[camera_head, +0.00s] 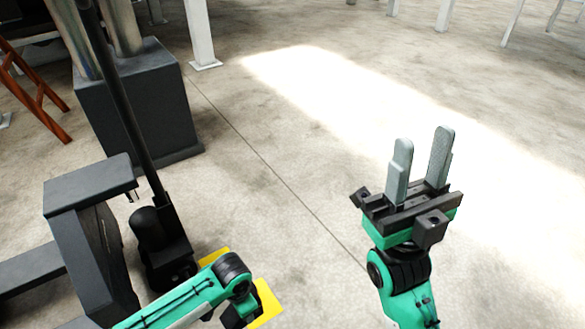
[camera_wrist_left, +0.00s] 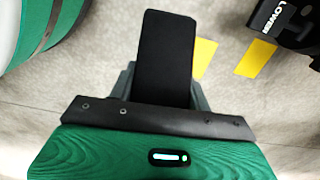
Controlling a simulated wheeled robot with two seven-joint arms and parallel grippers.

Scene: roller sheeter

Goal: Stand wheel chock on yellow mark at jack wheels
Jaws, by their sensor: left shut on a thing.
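In the left wrist view a black, block-like wheel chock (camera_wrist_left: 165,45) sits between the grey fingers of my left gripper (camera_wrist_left: 162,88), which is shut on it. The floor shows beyond it. Two yellow mark pieces (camera_wrist_left: 252,58) lie on the floor just right of the chock; I cannot tell the chock's height above the floor. In the head view the yellow mark (camera_head: 268,302) is partly covered by my left arm, and the chock is not clearly seen. The dark pallet jack (camera_head: 160,240) stands left of the mark. My right gripper (camera_head: 424,142) is open and empty, pointing upward.
A dark grey machine base (camera_head: 140,105) stands behind the jack. A white post (camera_head: 200,35) and an orange-brown ladder-like frame (camera_head: 35,95) are at the back left. The concrete floor (camera_head: 300,150) is clear in the middle and right.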

